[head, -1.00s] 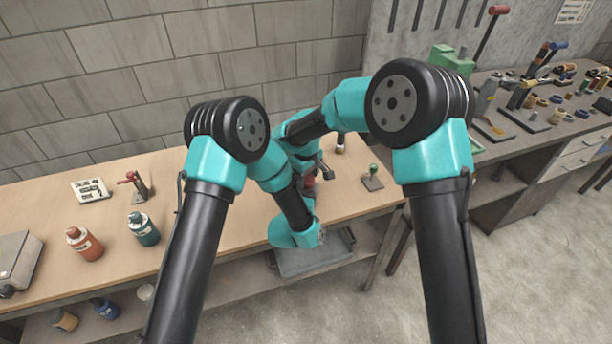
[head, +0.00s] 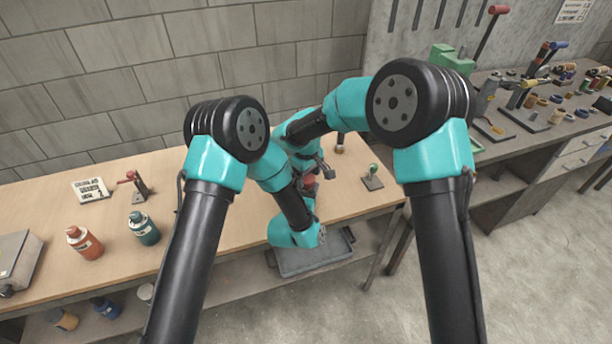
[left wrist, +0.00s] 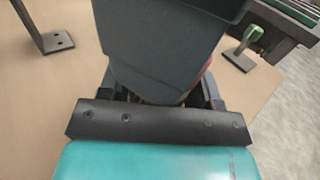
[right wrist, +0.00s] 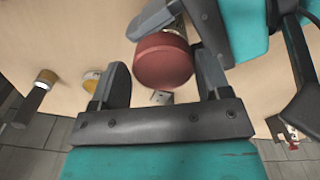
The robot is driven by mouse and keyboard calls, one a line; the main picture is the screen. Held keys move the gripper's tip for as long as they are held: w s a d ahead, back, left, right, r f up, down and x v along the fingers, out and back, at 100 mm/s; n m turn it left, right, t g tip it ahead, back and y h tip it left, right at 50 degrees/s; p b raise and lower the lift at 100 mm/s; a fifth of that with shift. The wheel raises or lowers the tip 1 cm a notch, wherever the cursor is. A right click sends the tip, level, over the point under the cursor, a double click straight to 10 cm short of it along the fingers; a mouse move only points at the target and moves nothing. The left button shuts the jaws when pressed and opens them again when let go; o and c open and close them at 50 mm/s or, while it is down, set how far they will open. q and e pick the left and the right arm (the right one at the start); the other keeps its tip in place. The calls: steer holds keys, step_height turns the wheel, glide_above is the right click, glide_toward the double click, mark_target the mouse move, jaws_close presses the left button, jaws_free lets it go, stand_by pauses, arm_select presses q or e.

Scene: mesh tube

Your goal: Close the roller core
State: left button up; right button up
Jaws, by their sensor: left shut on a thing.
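The roller core shows in the right wrist view as a round red end (right wrist: 163,62) on a paler metallic body (right wrist: 177,24). In the head view its red part (head: 310,184) is mostly hidden behind my arms. My left gripper (left wrist: 158,92) is shut on the core's body; a large dark grey part blocks most of its view, with a sliver of red at its edge. My right gripper (right wrist: 163,82) is open, its fingers apart on either side of the red end. Whether either finger touches the red end, I cannot tell.
A green-knobbed stand (head: 372,178) is right of the grippers on the wooden bench (head: 250,215). Orange (head: 84,243) and green (head: 144,229) bottles and a red-handled clamp (head: 138,185) stand left. A grey tray (head: 310,262) is on the shelf below. My two arms are close together.

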arm_select(q)
steer(key=shift+w+d+r, duration=0.15)
steer(key=shift+d+r, duration=0.05)
steer(key=shift+r, duration=0.2)
arm_select(e)
steer(key=shift+s+f, duration=0.3)
steer(key=shift+f, duration=0.25)
steer(key=shift+r, duration=0.4)
arm_select(q)
steer(key=shift+a+f, duration=0.1)
steer(key=shift+f, duration=0.15)
arm_select(e)
steer(key=shift+w+r, duration=0.1)
steer(key=shift+r, duration=1.75)
arm_select(q)
steer(key=shift+f, duration=0.1)
arm_select(e)
steer(key=c, duration=1)
steer(key=shift+f, duration=1.05)
